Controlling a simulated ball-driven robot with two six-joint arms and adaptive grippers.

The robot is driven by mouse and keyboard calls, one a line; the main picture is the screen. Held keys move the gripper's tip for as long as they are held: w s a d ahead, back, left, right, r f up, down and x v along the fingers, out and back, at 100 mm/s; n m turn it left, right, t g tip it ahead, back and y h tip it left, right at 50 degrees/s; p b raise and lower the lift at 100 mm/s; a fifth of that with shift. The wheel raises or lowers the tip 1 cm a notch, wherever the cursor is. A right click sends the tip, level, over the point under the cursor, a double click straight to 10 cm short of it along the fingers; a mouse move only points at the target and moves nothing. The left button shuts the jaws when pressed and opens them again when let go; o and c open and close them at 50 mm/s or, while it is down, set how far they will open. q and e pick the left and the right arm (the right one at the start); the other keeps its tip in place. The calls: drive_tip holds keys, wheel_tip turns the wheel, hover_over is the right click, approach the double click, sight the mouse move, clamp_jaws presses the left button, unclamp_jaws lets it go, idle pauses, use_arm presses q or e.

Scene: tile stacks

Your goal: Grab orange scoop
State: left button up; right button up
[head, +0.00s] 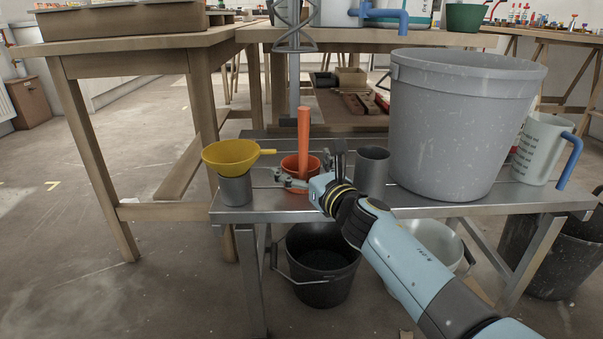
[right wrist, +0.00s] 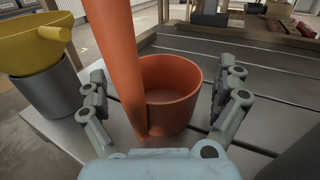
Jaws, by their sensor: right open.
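The orange scoop (head: 303,143) stands upright on the grey metal bench, its long flat handle pointing up from a round cup. In the right wrist view its cup (right wrist: 172,92) opens upward, and the handle rises at the cup's near left side. My right gripper (head: 308,179) is open at the near side of the scoop. In the right wrist view the fingers of this gripper (right wrist: 163,88) are spread, one on each side of the scoop, with the handle and cup between them. I cannot tell whether either finger touches it. My left gripper is not in view.
A yellow funnel (head: 231,155) sits in a grey cup (head: 236,189) left of the scoop. Another grey cup (head: 372,172) and a large grey bucket (head: 460,130) stand to its right. The metal bench (head: 275,208) has little free room there. A black bucket (head: 320,275) is below.

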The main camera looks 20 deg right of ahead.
drive_tip(key=c, duration=1.3)
drive_tip(key=shift+r, duration=0.15)
